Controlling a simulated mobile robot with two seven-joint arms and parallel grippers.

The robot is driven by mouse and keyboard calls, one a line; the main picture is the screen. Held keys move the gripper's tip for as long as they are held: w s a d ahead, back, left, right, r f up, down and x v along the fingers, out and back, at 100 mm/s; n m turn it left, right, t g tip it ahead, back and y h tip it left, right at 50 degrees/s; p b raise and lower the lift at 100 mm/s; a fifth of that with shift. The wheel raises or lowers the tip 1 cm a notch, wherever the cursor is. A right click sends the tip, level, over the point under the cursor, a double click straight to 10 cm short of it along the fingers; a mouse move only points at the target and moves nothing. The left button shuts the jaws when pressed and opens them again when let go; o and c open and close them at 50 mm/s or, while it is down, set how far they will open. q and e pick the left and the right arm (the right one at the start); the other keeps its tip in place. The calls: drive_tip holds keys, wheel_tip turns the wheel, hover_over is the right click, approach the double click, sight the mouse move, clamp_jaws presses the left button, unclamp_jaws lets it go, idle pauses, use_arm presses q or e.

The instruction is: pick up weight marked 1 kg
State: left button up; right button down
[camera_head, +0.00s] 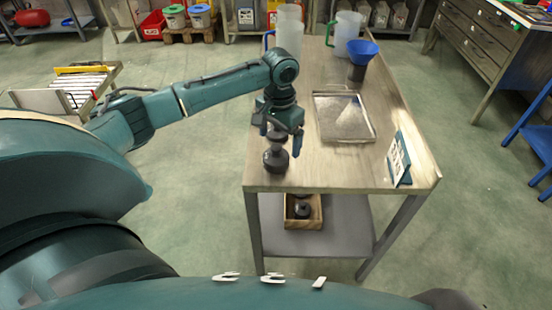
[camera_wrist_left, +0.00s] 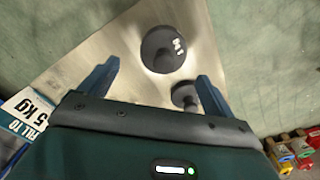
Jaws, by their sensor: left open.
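My left gripper (camera_head: 281,140) is open above the near left part of the workbench (camera_head: 340,175), with two dark knobbed weights by it. The larger weight (camera_head: 276,160) stands nearest the front edge; in the left wrist view it (camera_wrist_left: 163,50) lies beyond the fingertips and bears a white marking too blurred to read. The smaller weight (camera_head: 278,135) is partly hidden by the gripper; in the left wrist view it (camera_wrist_left: 184,94) is beside the right-hand finger of the open gripper (camera_wrist_left: 158,70). I cannot tell which is marked 1 kg. My right gripper is not in view.
A metal tray (camera_head: 344,137), a standing sign (camera_head: 398,158), a blue funnel (camera_head: 362,50) and clear jugs (camera_head: 289,30) are on the bench. A wooden box (camera_head: 290,218) holding a dark weight (camera_head: 302,209) sits on the lower shelf. The front middle bench top is clear.

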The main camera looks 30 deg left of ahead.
sight(276, 146)
use_arm(q)
drive_tip(key=f, duration=0.5)
drive_tip(key=shift+s+a+f, duration=0.1)
drive_tip(key=shift+s+a, duration=0.15)
drive_tip(key=shift+s, duration=0.1)
drive_tip(key=shift+c, duration=0.3)
drive_tip(key=c, duration=1.8)
drive_tip(key=shift+w+r, duration=0.1)
drive_tip(key=shift+r, duration=0.15)
